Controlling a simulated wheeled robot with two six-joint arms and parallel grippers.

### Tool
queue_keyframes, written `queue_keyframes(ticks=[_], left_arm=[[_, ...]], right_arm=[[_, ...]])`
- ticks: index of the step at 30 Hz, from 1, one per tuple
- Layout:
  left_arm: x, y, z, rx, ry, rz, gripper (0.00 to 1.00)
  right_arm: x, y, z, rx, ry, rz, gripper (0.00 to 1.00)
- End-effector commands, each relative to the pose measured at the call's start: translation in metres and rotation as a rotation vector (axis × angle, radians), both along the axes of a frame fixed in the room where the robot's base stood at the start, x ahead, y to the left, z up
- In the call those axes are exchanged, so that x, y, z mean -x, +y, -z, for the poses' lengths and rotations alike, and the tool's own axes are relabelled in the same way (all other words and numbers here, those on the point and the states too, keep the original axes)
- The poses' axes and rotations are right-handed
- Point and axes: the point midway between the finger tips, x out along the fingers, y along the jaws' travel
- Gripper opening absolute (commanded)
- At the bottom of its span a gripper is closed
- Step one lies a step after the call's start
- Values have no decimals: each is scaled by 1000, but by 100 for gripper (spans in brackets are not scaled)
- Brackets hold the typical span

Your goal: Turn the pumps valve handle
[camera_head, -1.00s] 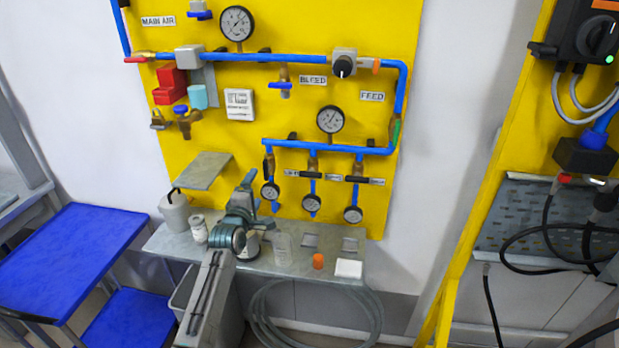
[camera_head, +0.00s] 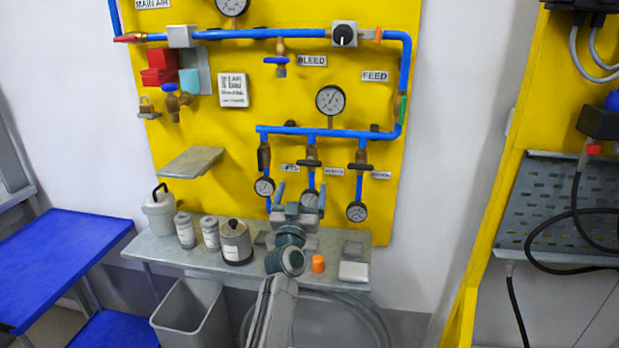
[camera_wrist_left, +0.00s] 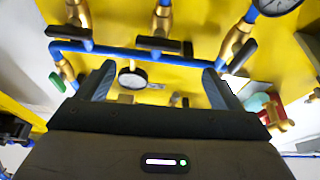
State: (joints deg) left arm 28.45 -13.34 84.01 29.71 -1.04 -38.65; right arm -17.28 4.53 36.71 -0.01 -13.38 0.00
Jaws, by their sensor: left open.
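Three valves with black lever handles hang below the lower blue pipe on the yellow panel: a left one (camera_head: 264,157), a middle one (camera_head: 312,163) and a right one (camera_head: 360,169). Small labels sit beside them, too small to read, so I cannot tell which is the pumps valve. My right gripper is out of view.
A grey shelf (camera_head: 150,245) below the panel holds jars, an orange cap (camera_head: 318,263) and a white block (camera_head: 353,271). A small grey plate (camera_head: 192,162) juts out at left. A blue table (camera_head: 70,250) and a grey bin (camera_head: 190,318) stand lower left.

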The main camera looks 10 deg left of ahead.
Motion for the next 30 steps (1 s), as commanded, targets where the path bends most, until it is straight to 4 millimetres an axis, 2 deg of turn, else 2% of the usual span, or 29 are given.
queue_keyframes(ticks=[1, 7, 11, 21, 30], left_arm=[[0, -2, 2, -22, -8, -12, 87], [-8, -4, -5, -59, -16, -29, 87], [-27, -5, -14, -57, -15, -28, 87], [-81, -7, -33, -56, -15, -28, 87], [-99, -7, -41, -55, -14, -28, 87]], right_arm=[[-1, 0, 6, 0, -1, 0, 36], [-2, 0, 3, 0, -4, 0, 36], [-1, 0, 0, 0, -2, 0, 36], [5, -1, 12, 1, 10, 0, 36], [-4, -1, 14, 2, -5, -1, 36]])
